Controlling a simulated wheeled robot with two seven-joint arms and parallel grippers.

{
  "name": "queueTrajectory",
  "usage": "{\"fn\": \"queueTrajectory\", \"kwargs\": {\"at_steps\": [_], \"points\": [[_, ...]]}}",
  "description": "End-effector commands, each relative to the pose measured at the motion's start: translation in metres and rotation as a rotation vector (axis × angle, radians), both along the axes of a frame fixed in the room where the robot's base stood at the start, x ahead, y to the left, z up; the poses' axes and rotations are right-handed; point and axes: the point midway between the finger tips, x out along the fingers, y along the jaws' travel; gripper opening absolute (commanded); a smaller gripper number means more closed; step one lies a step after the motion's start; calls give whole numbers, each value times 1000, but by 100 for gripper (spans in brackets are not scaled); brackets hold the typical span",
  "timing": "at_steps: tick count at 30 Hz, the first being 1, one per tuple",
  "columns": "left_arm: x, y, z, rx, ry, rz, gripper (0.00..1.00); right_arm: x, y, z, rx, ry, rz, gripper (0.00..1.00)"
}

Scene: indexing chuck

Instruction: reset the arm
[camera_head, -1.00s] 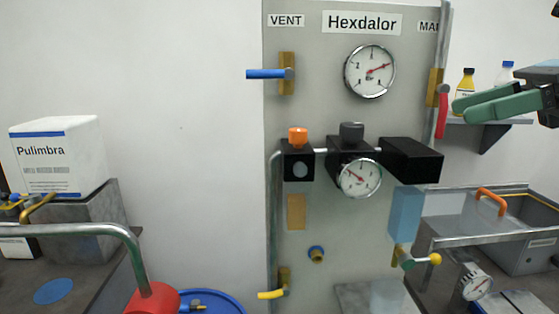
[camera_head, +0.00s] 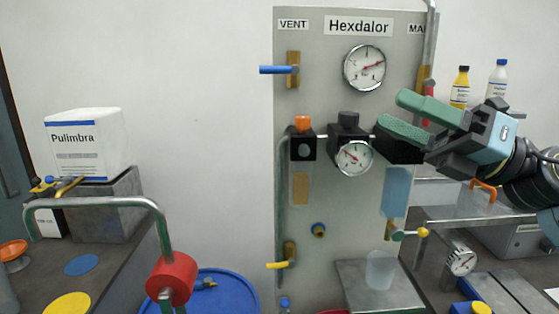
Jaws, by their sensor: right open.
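My right gripper (camera_head: 390,109) comes in from the right edge with its two green fingers spread apart and nothing between them. It is in front of the right side of the grey Hexdalor panel (camera_head: 345,215), at the height of the black regulator block. The fingers hide part of the black box (camera_head: 398,152) at the right end of that block. Whether they touch it cannot be told. My left gripper is not in view.
The panel carries an upper gauge (camera_head: 365,68), a lower gauge (camera_head: 354,158), a blue VENT lever (camera_head: 278,70) and a yellow lever (camera_head: 279,265). Bottles (camera_head: 460,87) stand on a shelf behind my right arm. A bent pipe with a red cylinder (camera_head: 171,279) is at lower left.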

Motion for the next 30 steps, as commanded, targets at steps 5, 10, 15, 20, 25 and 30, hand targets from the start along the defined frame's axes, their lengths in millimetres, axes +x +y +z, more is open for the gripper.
{"fn": "queueTrajectory", "kwargs": {"at_steps": [5, 10, 15, 20, 25, 30], "points": [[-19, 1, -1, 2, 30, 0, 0, 27, -10, -41, 459, 348, -68, 57], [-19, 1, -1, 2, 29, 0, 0, 51, -40, -118, 850, 729, -229, 57], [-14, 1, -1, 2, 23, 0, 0, 44, -69, -234, 1182, 1150, -472, 57], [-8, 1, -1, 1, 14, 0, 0, -2, -81, -346, 1409, 1524, -747, 57], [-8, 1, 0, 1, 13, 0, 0, -78, -79, -434, 1548, 1855, -1038, 57], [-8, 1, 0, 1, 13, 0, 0, -149, -69, -481, 1604, 2091, -1275, 57]]}}
